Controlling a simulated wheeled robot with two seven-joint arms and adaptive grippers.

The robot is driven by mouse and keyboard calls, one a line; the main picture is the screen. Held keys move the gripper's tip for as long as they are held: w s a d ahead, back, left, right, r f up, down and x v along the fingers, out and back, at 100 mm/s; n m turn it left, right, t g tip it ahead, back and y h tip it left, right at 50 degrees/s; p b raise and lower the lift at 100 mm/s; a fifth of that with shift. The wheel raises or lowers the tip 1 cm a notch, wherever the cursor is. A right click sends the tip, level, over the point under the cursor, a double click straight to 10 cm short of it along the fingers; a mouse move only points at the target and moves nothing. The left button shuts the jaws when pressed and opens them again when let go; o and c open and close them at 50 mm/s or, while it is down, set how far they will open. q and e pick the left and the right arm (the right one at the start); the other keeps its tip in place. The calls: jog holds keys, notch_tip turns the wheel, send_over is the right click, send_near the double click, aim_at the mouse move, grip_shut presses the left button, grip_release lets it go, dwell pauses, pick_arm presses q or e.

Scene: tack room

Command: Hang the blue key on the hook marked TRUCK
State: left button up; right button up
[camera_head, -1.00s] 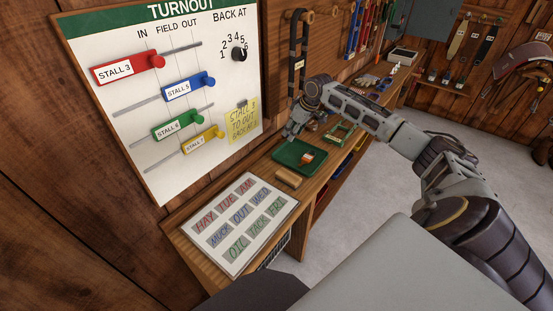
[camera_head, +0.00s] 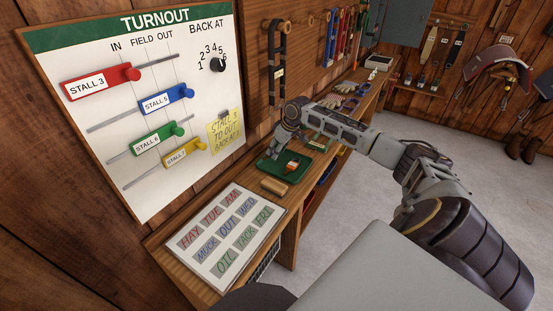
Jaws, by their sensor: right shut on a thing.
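My right gripper (camera_head: 273,152) is low over the left part of a green tray (camera_head: 272,175) on the bench. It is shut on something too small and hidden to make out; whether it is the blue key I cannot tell. A small orange-and-white item (camera_head: 293,166) lies in the tray to the right of the fingers. I cannot make out the blue key anywhere, nor any hook marked TRUCK. My left gripper is out of the picture.
A turnout board (camera_head: 140,110) with coloured sliders hangs at left. A word-tile board (camera_head: 225,237) and a wooden block (camera_head: 273,186) lie on the bench. A dark strap (camera_head: 278,60) hangs behind my gripper. Gloves (camera_head: 352,88) lie farther along. Grey floor at right is open.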

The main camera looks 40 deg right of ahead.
aim_at(274, 163)
jog(key=shift+f, duration=1.8)
jog(key=shift+f+p, duration=0.15)
jog(key=shift+p, duration=0.2)
jog(key=shift+f, duration=0.25)
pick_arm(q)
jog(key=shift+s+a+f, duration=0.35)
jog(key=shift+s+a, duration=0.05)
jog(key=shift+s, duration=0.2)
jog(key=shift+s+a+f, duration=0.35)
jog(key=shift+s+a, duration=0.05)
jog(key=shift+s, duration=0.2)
pick_arm(e)
jog(key=shift+f, duration=0.1)
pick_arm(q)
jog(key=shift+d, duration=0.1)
pick_arm(e)
jog(key=shift+s, duration=0.1)
